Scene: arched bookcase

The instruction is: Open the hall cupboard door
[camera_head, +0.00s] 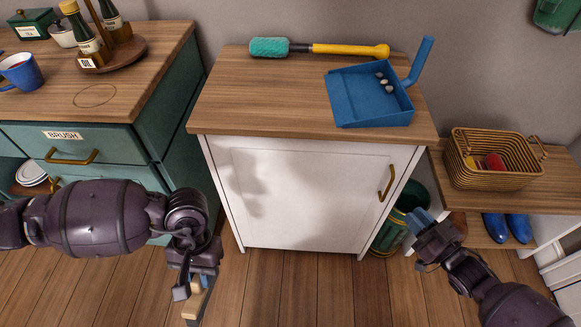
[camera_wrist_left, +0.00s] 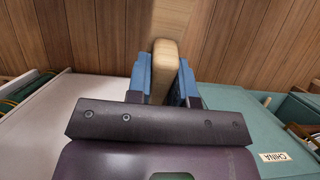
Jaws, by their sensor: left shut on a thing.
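The white cupboard door (camera_head: 305,195) is shut under a wooden top. Its vertical brass handle (camera_head: 387,183) is at the door's upper right. My right gripper (camera_head: 418,219) is to the right of and below the handle, apart from it; its finger gap is too small to tell. My left gripper (camera_head: 194,299) is low in front of the cupboard's left side. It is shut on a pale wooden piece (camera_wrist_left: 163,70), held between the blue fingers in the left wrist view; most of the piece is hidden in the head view.
A blue dustpan (camera_head: 350,100) with several pebbles and a teal-headed brush (camera_head: 270,47) lie on the cupboard top. A teal cabinet (camera_head: 110,145) stands left. A green bin (camera_head: 392,232) and a low bench with a basket (camera_head: 490,180) are right. The floor in front is clear.

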